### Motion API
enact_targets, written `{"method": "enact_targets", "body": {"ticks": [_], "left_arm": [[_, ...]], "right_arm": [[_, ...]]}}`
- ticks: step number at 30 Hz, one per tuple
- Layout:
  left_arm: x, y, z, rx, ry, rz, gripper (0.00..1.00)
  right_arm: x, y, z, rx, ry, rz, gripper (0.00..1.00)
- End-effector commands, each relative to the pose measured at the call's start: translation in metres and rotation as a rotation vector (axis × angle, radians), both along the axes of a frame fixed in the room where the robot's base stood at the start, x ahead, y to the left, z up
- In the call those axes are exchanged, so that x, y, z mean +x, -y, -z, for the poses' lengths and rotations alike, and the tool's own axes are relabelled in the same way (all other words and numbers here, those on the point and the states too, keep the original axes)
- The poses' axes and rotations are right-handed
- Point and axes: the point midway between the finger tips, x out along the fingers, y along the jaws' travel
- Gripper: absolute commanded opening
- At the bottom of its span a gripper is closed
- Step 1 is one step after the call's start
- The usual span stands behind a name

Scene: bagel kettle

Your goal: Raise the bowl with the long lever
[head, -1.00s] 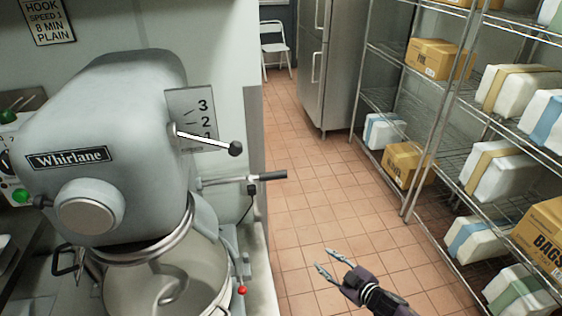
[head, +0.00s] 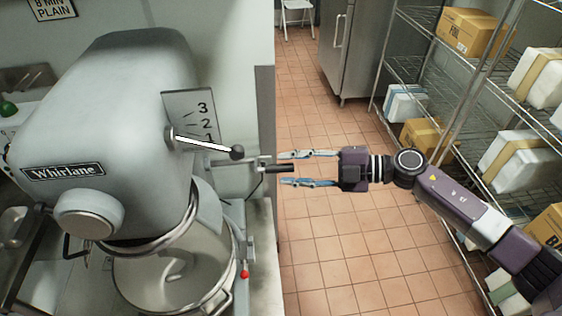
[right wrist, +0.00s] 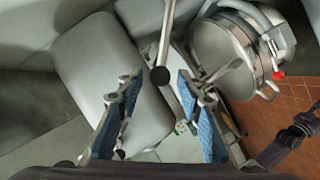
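The grey Whirlane mixer (head: 110,120) stands at left, its metal bowl (head: 165,285) below the head. A lever with a black grip (head: 277,169) sticks out to the right from its side. Above it, a shorter lever ends in a black ball (head: 237,152) beside the numbered plate. My right gripper (head: 284,169) is open, its fingertips above and below the black grip's end in the picture. I cannot tell the depth between them. In the right wrist view, a rod with a round black end (right wrist: 160,75) shows between the spread fingers. My left gripper is not in view.
A red-knobbed small lever (head: 244,274) is beside the bowl. Wire shelves (head: 440,75) with boxes stand at right, and a steel cabinet (head: 357,60) at the back. The tiled floor (head: 330,250) between is clear.

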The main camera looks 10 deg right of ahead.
Motion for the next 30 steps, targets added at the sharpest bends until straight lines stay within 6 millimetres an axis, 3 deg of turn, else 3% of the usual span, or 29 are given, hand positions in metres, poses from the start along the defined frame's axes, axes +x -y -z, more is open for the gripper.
{"method": "enact_targets", "body": {"ticks": [7, 17, 26, 30], "left_arm": [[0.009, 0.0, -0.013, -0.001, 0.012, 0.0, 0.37], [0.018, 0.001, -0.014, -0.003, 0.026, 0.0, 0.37], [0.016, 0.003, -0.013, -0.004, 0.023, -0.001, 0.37], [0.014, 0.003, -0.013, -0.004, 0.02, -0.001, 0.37]], "right_arm": [[0.008, -0.023, 0.004, 0.001, 0.0, 0.001, 0.34], [0.009, -0.026, 0.007, 0.0, 0.0, 0.001, 0.34], [0.009, -0.026, 0.007, 0.0, 0.0, 0.001, 0.02], [0.009, -0.026, 0.006, 0.0, 0.0, 0.001, 0.0]]}}
